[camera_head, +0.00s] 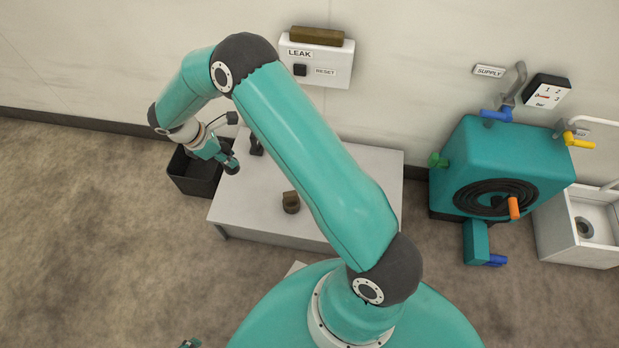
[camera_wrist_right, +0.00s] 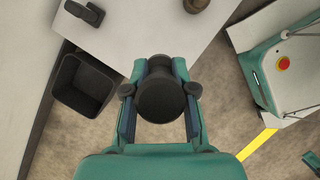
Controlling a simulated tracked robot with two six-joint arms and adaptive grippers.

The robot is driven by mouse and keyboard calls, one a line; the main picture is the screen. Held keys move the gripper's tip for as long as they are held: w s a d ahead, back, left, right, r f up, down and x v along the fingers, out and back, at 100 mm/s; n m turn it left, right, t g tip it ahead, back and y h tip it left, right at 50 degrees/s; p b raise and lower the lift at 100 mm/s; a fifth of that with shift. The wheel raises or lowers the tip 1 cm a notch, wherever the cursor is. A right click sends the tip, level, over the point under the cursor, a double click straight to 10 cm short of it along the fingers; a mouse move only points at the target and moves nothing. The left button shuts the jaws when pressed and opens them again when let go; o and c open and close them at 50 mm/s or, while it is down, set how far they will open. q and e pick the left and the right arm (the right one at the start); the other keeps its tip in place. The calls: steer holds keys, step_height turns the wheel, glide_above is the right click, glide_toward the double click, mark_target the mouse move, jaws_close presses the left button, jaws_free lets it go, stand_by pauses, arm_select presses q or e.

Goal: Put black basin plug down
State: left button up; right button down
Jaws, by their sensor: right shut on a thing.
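My right gripper (camera_head: 226,153) is shut on the black basin plug (camera_wrist_right: 162,99), a dark round piece between its two fingers in the right wrist view. In the head view the plug (camera_head: 231,166) shows small and dark at the fingertips, in front of the left edge of the grey table (camera_head: 245,215). In the right wrist view it overlaps the table's edge and the floor. Its height above them is hard to judge. A small teal and dark piece at the bottom edge of the head view may be my left gripper (camera_head: 190,343); its jaws cannot be made out.
A black open bin (camera_head: 190,183) stands left of the table. On the table are a small black object (camera_head: 256,145) and a brown round piece (camera_head: 291,203). A leak box (camera_head: 316,58) hangs on the wall. A teal supply unit (camera_head: 510,150) and white basin (camera_head: 590,255) stand right.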

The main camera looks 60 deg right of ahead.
steer(key=shift+s+d+f+n+t, duration=0.1)
steer(key=shift+d+f+n+t, duration=0.25)
steer(key=shift+n, duration=0.55)
step_height(320, 180, down, 20)
steer(key=b, duration=0.5)
steer(key=shift+f, duration=0.1)
steer(key=c, duration=0.9)
jaws_free()
steer(key=shift+c, duration=0.2)
